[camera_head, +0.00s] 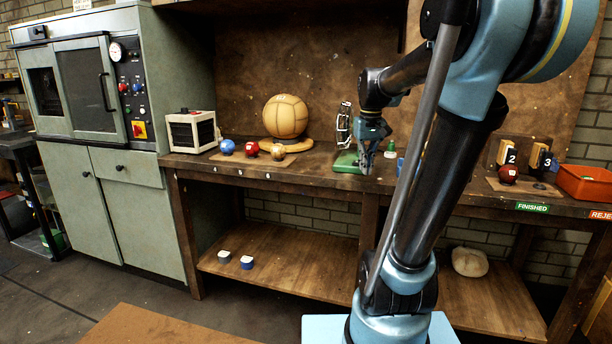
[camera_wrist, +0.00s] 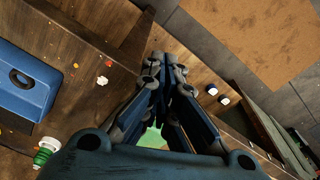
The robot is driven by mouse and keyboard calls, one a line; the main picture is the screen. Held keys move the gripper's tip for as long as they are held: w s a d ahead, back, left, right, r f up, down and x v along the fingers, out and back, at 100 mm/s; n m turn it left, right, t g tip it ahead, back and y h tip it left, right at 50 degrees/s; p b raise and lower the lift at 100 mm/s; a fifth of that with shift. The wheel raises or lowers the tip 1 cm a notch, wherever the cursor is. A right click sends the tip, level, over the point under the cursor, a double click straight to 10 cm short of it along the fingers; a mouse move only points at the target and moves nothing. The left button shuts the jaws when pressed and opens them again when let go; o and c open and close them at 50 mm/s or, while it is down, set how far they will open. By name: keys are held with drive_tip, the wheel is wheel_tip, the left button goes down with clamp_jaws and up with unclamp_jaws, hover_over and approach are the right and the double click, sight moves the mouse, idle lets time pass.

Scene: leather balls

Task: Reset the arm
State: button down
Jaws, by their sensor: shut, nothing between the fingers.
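My arm rises in front of the workbench (camera_head: 330,182) in the head view and bends back over it. My gripper (camera_head: 366,170) hangs pointing down at the bench's front edge, beside a green block (camera_head: 347,161). In the wrist view, my gripper (camera_wrist: 164,58) has its fingers together with nothing seen between them. It points down past the bench edge toward the floor. Part of the fingers' lower side is hidden by my gripper's own body.
A blue ball (camera_head: 227,147), a red ball (camera_head: 252,149) and a brown ball (camera_head: 278,152) sit left on the bench. A large tan ball (camera_head: 285,116) stands behind. The lower shelf (camera_head: 290,262) is mostly clear.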

drive_tip(key=s+f+m+t, duration=0.1)
drive_tip(key=s+f, duration=1.7)
drive_tip(key=s, duration=0.2)
